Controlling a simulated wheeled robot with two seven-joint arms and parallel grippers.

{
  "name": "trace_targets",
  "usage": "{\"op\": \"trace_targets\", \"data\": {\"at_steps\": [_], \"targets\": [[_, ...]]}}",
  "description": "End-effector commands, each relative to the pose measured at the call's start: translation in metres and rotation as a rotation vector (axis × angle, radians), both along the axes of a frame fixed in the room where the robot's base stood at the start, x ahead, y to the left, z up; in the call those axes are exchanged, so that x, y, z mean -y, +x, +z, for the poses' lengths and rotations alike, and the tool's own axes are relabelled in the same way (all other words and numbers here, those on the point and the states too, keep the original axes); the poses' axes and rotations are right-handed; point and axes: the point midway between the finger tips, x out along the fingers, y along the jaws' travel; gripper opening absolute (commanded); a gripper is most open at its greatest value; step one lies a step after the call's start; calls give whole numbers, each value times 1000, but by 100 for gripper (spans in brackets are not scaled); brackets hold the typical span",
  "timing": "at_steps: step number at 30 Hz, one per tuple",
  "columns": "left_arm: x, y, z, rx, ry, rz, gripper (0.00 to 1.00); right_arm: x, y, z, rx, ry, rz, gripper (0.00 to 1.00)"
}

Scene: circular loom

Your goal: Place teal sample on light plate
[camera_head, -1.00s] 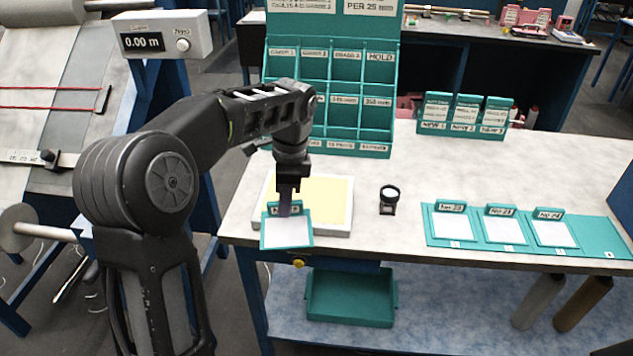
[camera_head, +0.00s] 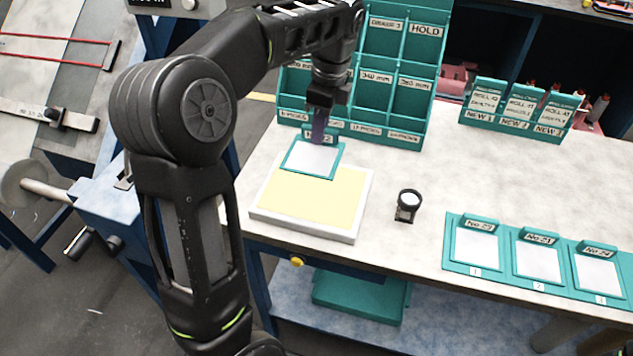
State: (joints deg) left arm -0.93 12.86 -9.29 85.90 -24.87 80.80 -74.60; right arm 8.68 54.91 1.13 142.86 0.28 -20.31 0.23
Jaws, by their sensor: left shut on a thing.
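The teal sample (camera_head: 313,159) is a small teal-framed card with a white face and a label tab at its top edge. My left gripper (camera_head: 318,138) is shut on its tab end and holds it over the back part of the light plate. The light plate (camera_head: 312,208) is a white-rimmed slab with a pale yellow lit face, on the bench. The sample covers part of the plate's back edge. I cannot tell whether it touches the plate.
A small magnifier (camera_head: 408,205) stands right of the plate. A teal tray (camera_head: 530,258) with several similar cards lies at the right. A teal pigeonhole rack (camera_head: 390,75) stands behind the sample, close to my arm. A teal card holder (camera_head: 517,112) is at the back right.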

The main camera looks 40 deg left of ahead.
Motion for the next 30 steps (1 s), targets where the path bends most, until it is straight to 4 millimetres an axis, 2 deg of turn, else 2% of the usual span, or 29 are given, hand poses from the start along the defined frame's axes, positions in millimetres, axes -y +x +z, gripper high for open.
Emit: {"op": "trace_targets", "data": {"at_steps": [6,7,13,23,30], "targets": [[-1,0,-36,-1,0,1,0,-1,3,-32,9,7,2,36],[0,-1,-36,-4,0,0,0,-1,3,-24,9,7,2,36],[0,0,-59,-1,0,1,0,-1,3,-21,10,7,3,36],[0,0,-63,-1,0,1,0,-1,3,-21,10,7,3,36],[0,-1,-92,-3,-1,0,0,-1,3,-19,9,6,2,36]]}}
